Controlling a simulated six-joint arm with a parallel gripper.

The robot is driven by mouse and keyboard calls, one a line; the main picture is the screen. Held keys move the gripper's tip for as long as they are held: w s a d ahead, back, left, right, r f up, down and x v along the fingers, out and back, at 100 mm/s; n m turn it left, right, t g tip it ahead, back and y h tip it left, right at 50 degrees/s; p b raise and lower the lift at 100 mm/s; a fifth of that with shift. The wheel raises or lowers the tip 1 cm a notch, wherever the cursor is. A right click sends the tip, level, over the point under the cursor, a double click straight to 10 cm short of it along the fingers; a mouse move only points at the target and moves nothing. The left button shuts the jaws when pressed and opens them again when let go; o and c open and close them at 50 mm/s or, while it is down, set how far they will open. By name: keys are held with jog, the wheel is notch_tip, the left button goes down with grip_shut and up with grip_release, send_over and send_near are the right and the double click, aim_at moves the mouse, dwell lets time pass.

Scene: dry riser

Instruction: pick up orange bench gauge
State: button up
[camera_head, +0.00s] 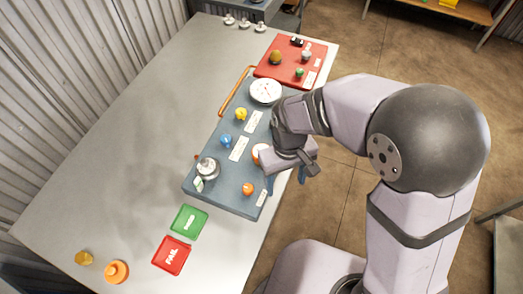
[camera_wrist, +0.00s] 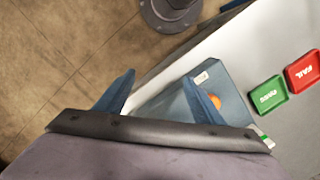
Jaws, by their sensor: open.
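A round orange thing with a pale face (camera_head: 259,151), which looks like the orange bench gauge, sits on the blue-grey board (camera_head: 222,186), partly hidden behind my gripper. A smaller orange knob (camera_head: 248,189) is on the board near its front end. An orange piece (camera_wrist: 215,101) also shows in the wrist view, partly behind one finger. My gripper (camera_head: 286,177) is open over the board's right edge, with blue fingers pointing down.
The board also carries a white dial (camera_head: 265,91), a yellow knob (camera_head: 241,114), a blue knob (camera_head: 226,141) and a metal fitting (camera_head: 207,168). Green (camera_head: 188,222) and red (camera_head: 171,255) trays lie in front. Another orange piece (camera_head: 116,272) stands front left. The table's left side is clear.

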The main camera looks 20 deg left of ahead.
aim_at(262, 147)
jog(key=shift+t+y, duration=0.3)
jog(key=w+a, duration=0.1)
jog(key=a, duration=0.1)
jog(key=w+a+r, duration=0.1)
jog(key=a, duration=0.1)
jog(key=w+a+r, duration=0.1)
jog(key=w+a, duration=0.1)
jog(key=shift+w+a+r, duration=0.1)
jog(key=shift+a, duration=0.2)
jog(key=shift+t+y, duration=0.3)
jog(key=w+a+r, duration=0.2)
jog(key=r, duration=0.1)
jog(key=w+a+r, duration=0.1)
jog(key=shift+w+a+r, duration=0.1)
jog(key=shift+w+r, duration=0.1)
jog(key=shift+r, duration=0.2)
jog(key=shift+s+d+f, duration=0.1)
jog(key=shift+s+d, duration=0.25)
jog(key=shift+s, duration=0.05)
jog(key=shift+s+d, duration=0.1)
jog(key=shift+f, duration=0.3)
jog(key=shift+s+a+f+p, duration=0.15)
jog(key=shift+f+p, duration=0.7)
jog(key=shift+f, duration=0.85)
jog(key=shift+w+a+f+p, duration=0.1)
jog(key=shift+f+p, duration=0.75)
jog(key=shift+f, duration=0.85)
jog(key=c, duration=1.2)
